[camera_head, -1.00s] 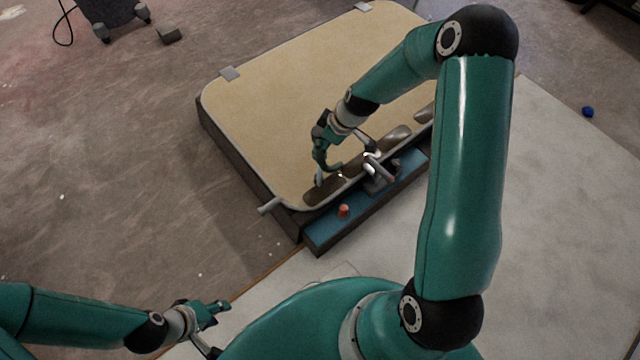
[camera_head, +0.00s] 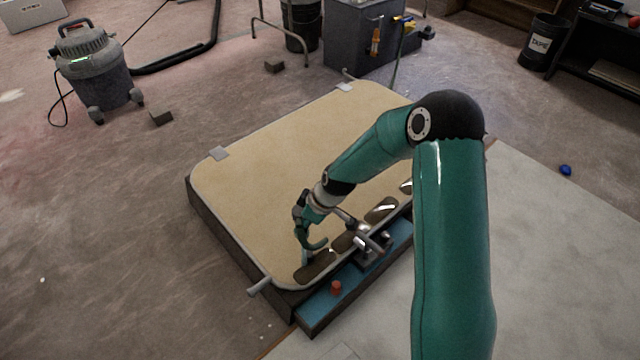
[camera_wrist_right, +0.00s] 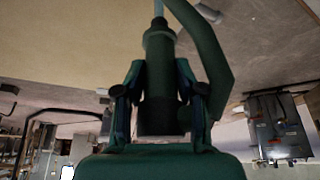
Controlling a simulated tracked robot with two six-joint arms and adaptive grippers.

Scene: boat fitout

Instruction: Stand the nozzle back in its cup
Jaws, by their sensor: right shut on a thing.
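My right gripper (camera_head: 303,216) is low over the near left part of a tan panel (camera_head: 270,150). In the right wrist view its fingers (camera_wrist_right: 160,100) are closed around a dark cylindrical body, which I take to be the nozzle (camera_wrist_right: 158,52). A thin pale tip extends from it, and a curved dark green part (camera_wrist_right: 205,50) runs beside it. In the head view the pale tip points down near the panel's dark slots; I cannot tell whether it touches. I cannot pick out the cup with certainty. My left gripper is out of view.
A blue strip (camera_head: 318,308) along the panel's near edge carries a red knob (camera_head: 336,287) and a grey metal fixture (camera_head: 372,246). A vacuum cleaner (camera_head: 92,68) stands at the back left. Several containers stand at the back. The floor left of the panel is mostly clear.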

